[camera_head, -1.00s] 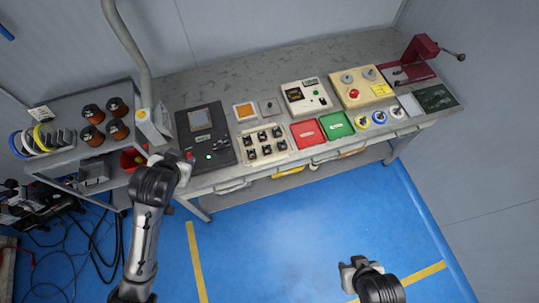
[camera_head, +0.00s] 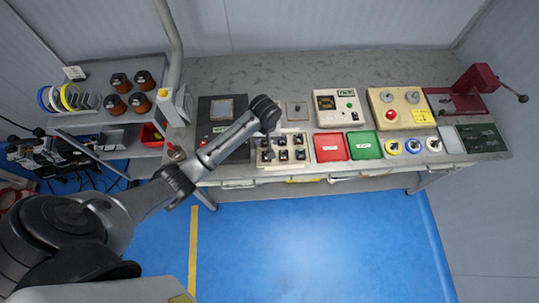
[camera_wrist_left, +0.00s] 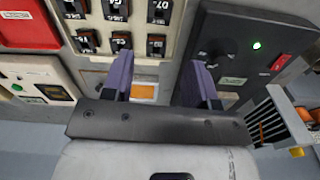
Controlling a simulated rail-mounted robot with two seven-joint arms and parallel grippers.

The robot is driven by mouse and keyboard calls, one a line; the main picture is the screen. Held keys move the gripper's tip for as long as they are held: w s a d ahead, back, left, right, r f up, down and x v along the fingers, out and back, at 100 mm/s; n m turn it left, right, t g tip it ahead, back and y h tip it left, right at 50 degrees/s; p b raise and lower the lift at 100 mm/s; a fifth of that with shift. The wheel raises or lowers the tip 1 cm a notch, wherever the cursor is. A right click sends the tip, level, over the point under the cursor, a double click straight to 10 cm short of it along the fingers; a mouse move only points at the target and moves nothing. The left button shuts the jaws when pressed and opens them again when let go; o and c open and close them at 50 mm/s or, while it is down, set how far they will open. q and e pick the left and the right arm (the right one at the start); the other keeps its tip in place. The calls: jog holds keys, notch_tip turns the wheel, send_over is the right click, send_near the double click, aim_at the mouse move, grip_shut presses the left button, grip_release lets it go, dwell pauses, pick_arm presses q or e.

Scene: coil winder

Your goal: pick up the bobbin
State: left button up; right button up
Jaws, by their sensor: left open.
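No single bobbin is marked out. Several small black pieces, which may be bobbins, sit in rows in a beige tray (camera_head: 283,165) on the bench. Several copper-coloured spools with dark tops (camera_head: 115,104) stand on the left side shelf. My left gripper (camera_wrist_left: 160,62) is open and empty, its two fingers pointing down at the bench between the tray and the black control panel (camera_wrist_left: 238,55).
A red tray (camera_head: 331,148) and a green tray (camera_head: 364,145) lie right of the beige tray. Behind them stand a meter box (camera_head: 339,108) and a beige box with a red button (camera_head: 400,108). A dark red hand-cranked device (camera_head: 475,85) is at the far right.

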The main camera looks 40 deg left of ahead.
pick_arm(q)
notch_tip(320, 180, down, 9)
jog(key=shift+r+b, duration=0.2)
jog(key=shift+b, duration=0.35)
notch_tip(320, 180, down, 4)
jog(key=shift+d+r, duration=0.1)
jog(key=shift+d, duration=0.05)
jog(key=shift+f+b, duration=0.3)
jog(key=shift+f, duration=0.4)
jog(key=shift+c, duration=0.4)
jog(key=c, duration=0.6)
